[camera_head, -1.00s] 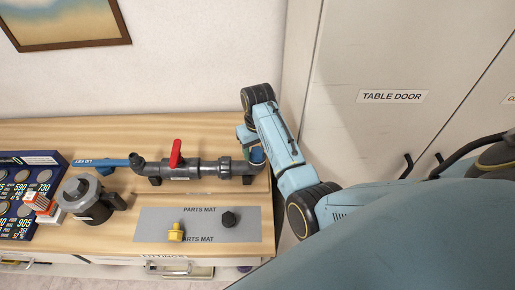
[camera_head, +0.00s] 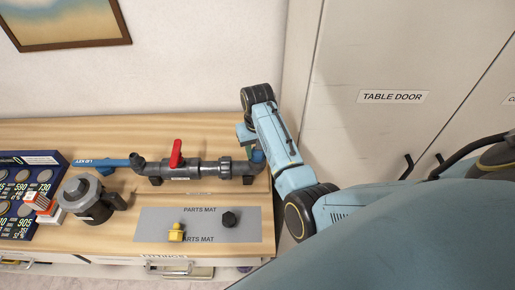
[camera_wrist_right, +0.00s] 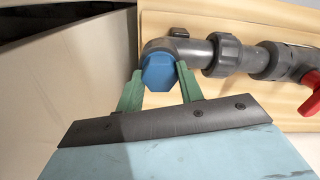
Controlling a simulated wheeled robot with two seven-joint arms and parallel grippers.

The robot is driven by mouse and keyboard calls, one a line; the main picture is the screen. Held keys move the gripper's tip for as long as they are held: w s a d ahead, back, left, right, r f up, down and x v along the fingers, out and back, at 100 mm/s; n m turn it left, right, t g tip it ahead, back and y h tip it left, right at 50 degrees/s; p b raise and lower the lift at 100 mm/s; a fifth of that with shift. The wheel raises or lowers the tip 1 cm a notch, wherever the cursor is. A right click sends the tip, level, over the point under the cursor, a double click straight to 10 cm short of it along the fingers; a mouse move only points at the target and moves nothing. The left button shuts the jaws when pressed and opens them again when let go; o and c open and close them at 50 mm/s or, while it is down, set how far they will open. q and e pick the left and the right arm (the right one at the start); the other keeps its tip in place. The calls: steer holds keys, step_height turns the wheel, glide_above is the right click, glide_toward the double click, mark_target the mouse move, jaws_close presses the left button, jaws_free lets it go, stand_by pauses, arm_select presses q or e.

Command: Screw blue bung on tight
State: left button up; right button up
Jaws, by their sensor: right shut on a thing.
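The blue bung (camera_wrist_right: 159,73) sits at the end of the grey pipe elbow (camera_wrist_right: 172,44) in the right wrist view. My right gripper (camera_wrist_right: 160,80) has its green fingers on both sides of the bung and is shut on it. In the head view the bung (camera_head: 257,157) is mostly hidden by my right gripper (camera_head: 250,143), at the right end of the pipe assembly (camera_head: 190,169). How tightly the bung is seated cannot be told. My left gripper is not in view.
A red valve handle (camera_head: 176,153) stands up from the pipe. The grey parts mat (camera_head: 200,222) holds a yellow part (camera_head: 176,233) and a black plug (camera_head: 229,219). A dark pump-like pot (camera_head: 85,198) stands at the left. A cabinet wall (camera_head: 340,110) is close on the right.

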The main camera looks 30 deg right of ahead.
steer(key=o, duration=1.2)
steer(key=shift+c, duration=0.2)
steer(key=shift+r, duration=3)
step_height(320, 180, up, 8)
steer(key=shift+f, duration=0.2)
